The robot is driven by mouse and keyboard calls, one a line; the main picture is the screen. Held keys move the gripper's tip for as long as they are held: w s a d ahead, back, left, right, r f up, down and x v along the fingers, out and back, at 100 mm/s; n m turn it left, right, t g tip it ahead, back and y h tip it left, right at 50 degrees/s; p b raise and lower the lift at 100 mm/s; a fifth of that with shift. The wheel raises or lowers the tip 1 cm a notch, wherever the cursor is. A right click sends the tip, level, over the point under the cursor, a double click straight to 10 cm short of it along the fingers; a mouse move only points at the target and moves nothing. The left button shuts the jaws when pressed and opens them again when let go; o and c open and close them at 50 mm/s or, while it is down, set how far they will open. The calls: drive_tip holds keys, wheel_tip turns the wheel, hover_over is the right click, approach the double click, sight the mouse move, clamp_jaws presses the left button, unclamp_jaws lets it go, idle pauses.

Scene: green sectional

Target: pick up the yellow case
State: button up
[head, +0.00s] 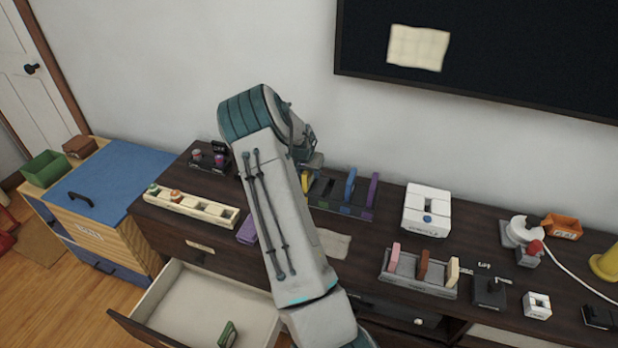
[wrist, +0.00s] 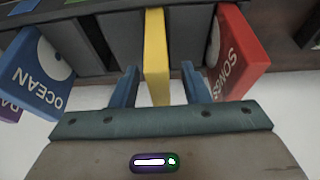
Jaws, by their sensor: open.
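The yellow case (wrist: 157,58) stands in a dark slotted rack (wrist: 118,22), seen in the wrist view. My gripper (wrist: 160,80) is open, with one blue-grey finger on each side of the yellow case. Gaps show between the case and both fingers. In the head view, only a small part of the yellow case (head: 305,181) shows beside my arm, in the rack (head: 337,208) on the dark cabinet. My arm hides the rack's left part there.
In the wrist view, a blue "OCEAN" case (wrist: 40,75) is left of the gripper and a red "SONGS" case (wrist: 238,55) is close on the right. A purple case (head: 373,190) shares the rack. A white box (head: 427,208) stands further right. An open drawer (head: 205,305) juts out below.

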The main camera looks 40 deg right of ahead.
drive_tip(key=shift+x, duration=0.85)
drive_tip(key=shift+w, duration=0.1)
clamp_jaws()
drive_tip(key=shift+r, duration=0.1)
